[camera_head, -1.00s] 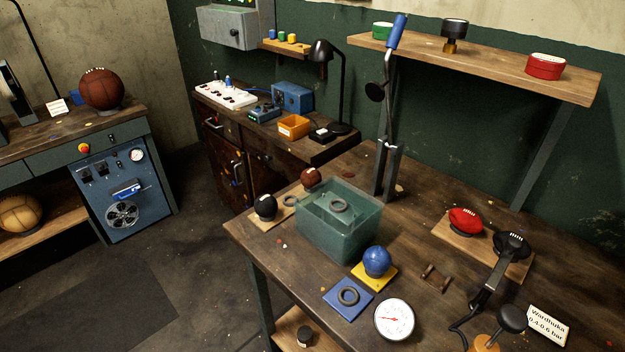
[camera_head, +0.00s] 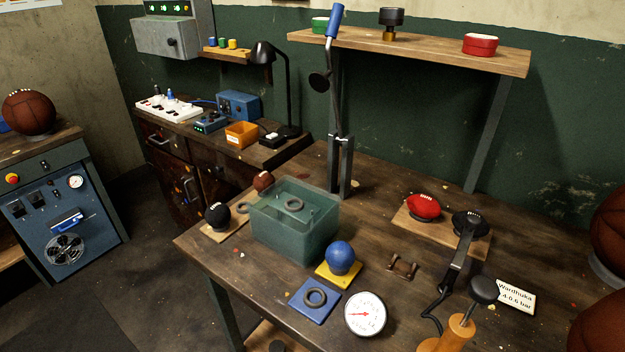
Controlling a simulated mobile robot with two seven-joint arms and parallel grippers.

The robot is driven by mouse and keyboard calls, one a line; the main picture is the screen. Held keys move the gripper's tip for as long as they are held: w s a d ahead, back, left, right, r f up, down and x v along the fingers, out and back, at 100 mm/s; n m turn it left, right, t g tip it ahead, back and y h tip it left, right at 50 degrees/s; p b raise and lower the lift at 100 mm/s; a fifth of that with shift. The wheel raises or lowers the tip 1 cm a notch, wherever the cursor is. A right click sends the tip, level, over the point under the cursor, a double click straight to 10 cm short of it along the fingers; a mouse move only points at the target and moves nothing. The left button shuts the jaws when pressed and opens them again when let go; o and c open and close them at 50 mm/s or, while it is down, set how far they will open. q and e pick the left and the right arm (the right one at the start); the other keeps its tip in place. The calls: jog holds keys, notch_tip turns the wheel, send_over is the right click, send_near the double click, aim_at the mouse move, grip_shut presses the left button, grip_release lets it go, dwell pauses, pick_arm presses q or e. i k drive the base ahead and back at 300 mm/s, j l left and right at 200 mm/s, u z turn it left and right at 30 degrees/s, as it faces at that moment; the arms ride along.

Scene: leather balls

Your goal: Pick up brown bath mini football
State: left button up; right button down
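A small brown ball (camera_head: 263,181), which looks like the brown mini football, shows just behind the far left corner of the water-filled glass bath (camera_head: 294,243) on the wooden workbench. Its lower part is hidden by the bath. A black mini ball (camera_head: 217,215) stands on a wooden board left of the bath. A blue mini ball (camera_head: 341,257) stands on a yellow plate to its right. Neither of my grippers is in view.
A gauge (camera_head: 365,314), a blue plate with a ring (camera_head: 314,299) and an orange-handled pump (camera_head: 455,334) are near the front. A lever post (camera_head: 340,165) rises behind the bath.

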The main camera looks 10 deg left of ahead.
aim_at(264, 182)
jog(key=i+j+z, duration=0.1)
jog(key=j+z, duration=0.8)
jog(key=j, duration=0.15)
jog(key=j+z, duration=0.5)
jog(key=k+j, duration=0.05)
